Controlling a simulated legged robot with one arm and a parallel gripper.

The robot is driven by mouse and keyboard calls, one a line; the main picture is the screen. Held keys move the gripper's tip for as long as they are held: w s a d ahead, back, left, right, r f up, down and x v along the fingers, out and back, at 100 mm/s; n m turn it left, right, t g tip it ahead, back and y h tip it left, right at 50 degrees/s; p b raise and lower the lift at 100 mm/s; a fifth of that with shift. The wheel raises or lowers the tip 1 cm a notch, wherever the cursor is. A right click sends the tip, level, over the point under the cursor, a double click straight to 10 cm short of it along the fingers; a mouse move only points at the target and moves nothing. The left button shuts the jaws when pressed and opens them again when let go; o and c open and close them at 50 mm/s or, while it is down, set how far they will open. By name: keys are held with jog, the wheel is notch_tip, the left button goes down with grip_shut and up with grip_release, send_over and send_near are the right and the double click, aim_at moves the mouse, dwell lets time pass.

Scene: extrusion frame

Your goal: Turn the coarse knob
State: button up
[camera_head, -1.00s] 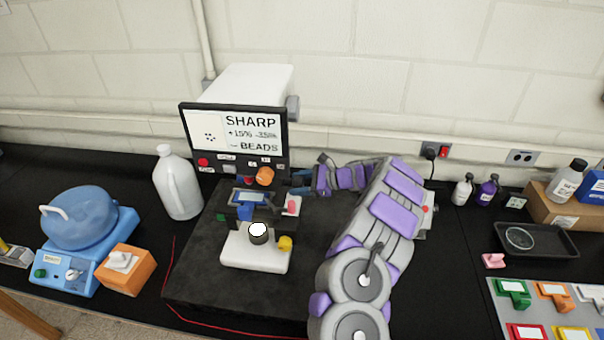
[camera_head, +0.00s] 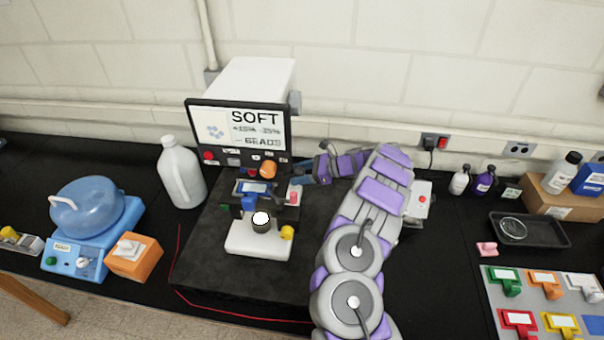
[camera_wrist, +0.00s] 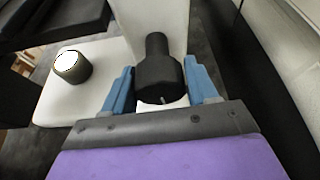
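The microscope with a white base (camera_head: 258,243) stands on a dark mat. In the wrist view a black stepped knob (camera_wrist: 158,80) with a small pin sits between the two blue fingers of my gripper (camera_wrist: 160,88). The fingers are apart, one on each side, with a gap visible beside the knob. I cannot tell whether this is the coarse knob, as no label shows. In the head view my gripper (camera_head: 302,181) is at the microscope's right side. An orange knob (camera_head: 268,169) and a yellow knob (camera_head: 287,232) also show. The monitor (camera_head: 240,128) reads "SOFT".
A white jug (camera_head: 182,175) stands left of the mat (camera_head: 205,265). A blue device (camera_head: 92,228) and an orange box (camera_head: 134,257) are at the left. A black tray (camera_head: 530,231) and small bottles (camera_head: 485,181) are at the right. The round lamp (camera_wrist: 72,66) is left of my fingers.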

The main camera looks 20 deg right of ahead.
jog(key=o, duration=0.4)
jog(key=shift+w+a+r, duration=0.15)
jog(key=shift+a, duration=0.1)
jog(key=shift+c, duration=0.2)
jog(key=shift+d, duration=0.1)
jog(key=shift+s+d+r, duration=0.1)
jog(key=shift+s+d, duration=0.15)
jog(key=shift+d, duration=0.25)
jog(key=v, duration=1.6)
jog(key=shift+r, duration=0.2)
jog(key=shift+s, duration=0.1)
